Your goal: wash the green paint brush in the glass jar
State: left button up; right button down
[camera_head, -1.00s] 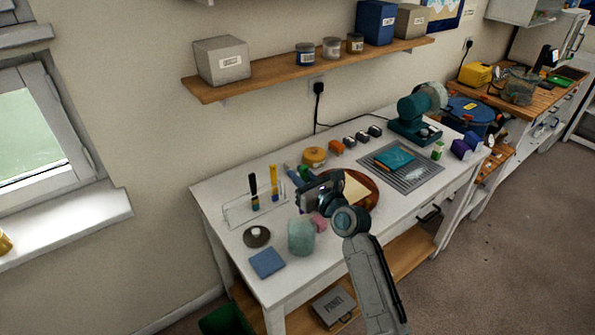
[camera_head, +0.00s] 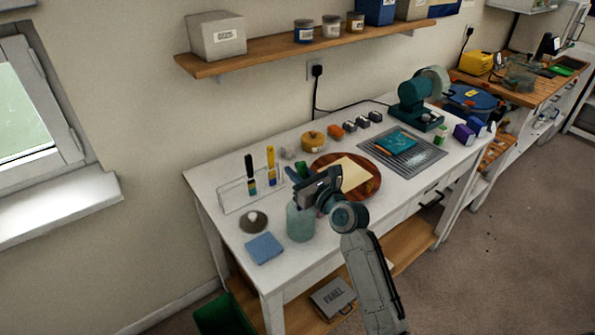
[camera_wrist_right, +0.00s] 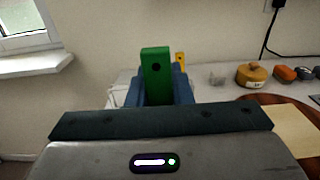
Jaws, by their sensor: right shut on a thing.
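My right gripper (camera_head: 298,183) is shut on the green paint brush. The green handle (camera_wrist_right: 157,75) stands upright between my blue fingers in the right wrist view, and a bit of green (camera_head: 302,170) shows at the fingers in the head view. The glass jar (camera_head: 300,224), pale greenish, stands at the table's front left, just below my gripper. My gripper and wrist cover part of the jar's top. I cannot tell whether the brush's bristles are inside the jar. My left gripper is not in view.
A wire rack (camera_head: 232,198) holds two upright brushes left of the jar. A blue cloth (camera_head: 264,248) and a dark round dish (camera_head: 254,222) lie near it. A round wooden board (camera_head: 372,184) with a pale sheet is at right. A yellow-brown pot (camera_head: 313,141) stands behind.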

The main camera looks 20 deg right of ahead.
notch_tip(320, 180, down, 7)
jog(key=b, duration=0.3)
jog(key=shift+f+b, duration=0.25)
jog(key=shift+b, duration=0.1)
dwell(0.9)
jog(key=shift+s, duration=0.1)
